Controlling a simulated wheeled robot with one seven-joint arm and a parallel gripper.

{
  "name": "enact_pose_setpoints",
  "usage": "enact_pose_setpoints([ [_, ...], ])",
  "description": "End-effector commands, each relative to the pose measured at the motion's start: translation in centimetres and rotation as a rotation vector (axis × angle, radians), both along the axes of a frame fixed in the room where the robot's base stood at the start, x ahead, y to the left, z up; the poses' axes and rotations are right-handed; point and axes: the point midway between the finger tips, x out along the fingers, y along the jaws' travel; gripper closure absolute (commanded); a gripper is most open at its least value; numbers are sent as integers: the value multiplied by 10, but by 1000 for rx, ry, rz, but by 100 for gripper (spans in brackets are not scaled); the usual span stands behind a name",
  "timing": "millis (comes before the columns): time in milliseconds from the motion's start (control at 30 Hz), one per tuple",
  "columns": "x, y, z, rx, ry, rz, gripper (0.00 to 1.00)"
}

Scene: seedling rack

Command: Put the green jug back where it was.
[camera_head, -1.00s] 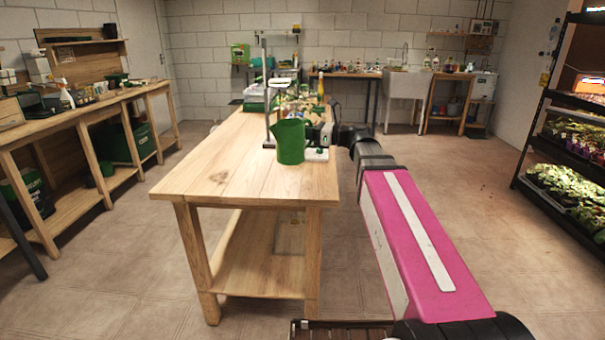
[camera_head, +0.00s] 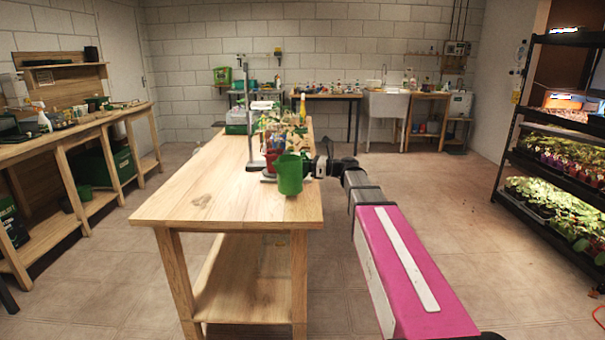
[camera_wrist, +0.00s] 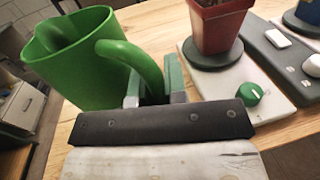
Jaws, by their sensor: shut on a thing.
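The green jug (camera_head: 289,174) is over the near right part of the wooden table (camera_head: 180,200) in the head view. In the wrist view the jug (camera_wrist: 75,60) is upright or slightly tilted, its open mouth showing, with its handle toward me. My gripper (camera_wrist: 155,92) is shut on the jug's handle. In the head view my gripper (camera_head: 312,168) reaches the jug from the right. Whether the jug's base touches the table cannot be told.
A red pot (camera_wrist: 218,25) on a dark disc stands on a white device with a green knob (camera_wrist: 250,94), close to the right of the jug. A metal stand (camera_head: 249,110) and plants are behind it. The table's near left part is clear.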

Motion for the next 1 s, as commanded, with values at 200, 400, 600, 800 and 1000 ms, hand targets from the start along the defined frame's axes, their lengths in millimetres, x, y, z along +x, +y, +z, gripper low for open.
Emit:
enact_pose_setpoints([
  [200, 0, 0, -26, 0, 1, -1, 100],
  [400, 0, 0, -29, 0, 0, -1, 100],
  [600, 0, 0, -31, 0, 0, -1, 100],
  [800, 0, 0, -31, 0, 0, -1, 62],
  [1000, 0, 0, -31, 0, 0, -1, 62],
])
